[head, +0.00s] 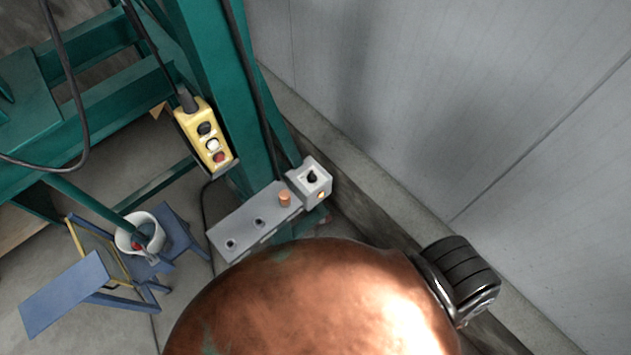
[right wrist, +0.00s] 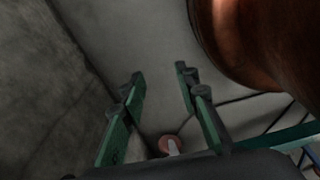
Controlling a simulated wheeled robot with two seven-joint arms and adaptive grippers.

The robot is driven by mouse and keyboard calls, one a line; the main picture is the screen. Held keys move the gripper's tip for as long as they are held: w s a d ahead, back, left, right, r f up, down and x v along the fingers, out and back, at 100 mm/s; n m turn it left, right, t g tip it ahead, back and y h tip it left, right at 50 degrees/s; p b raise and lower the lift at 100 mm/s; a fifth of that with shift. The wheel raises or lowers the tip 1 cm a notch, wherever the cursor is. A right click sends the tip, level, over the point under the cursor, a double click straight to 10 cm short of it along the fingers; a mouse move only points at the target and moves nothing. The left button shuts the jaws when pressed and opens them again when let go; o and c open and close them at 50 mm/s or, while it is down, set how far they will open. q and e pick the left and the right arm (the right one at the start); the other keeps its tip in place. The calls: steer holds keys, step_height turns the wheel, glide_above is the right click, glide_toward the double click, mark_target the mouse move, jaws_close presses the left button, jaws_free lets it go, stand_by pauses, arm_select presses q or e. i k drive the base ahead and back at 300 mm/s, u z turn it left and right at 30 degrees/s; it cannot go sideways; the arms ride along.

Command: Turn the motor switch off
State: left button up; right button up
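A small light grey switch box (head: 313,178) with a black knob and a small amber light is in the head view, at the foot of the green post. Beside it lies a long grey control box (head: 255,221) with an orange button and two small dark knobs. No readable label shows which is the motor switch, and the knob's setting is too small to tell. My right gripper (right wrist: 160,82) shows in the right wrist view, its two green fingers apart and nothing between the tips. Neither gripper shows in the head view.
A yellow pendant (head: 204,136) hangs by the green post (head: 215,70). A white pot (head: 128,237) is at the blue stand (head: 68,290). A grey wall (head: 430,90) closes the right.

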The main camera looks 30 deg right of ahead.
mark_target(312, 177)
steer(key=k, duration=0.35)
steer(key=z, duration=0.75)
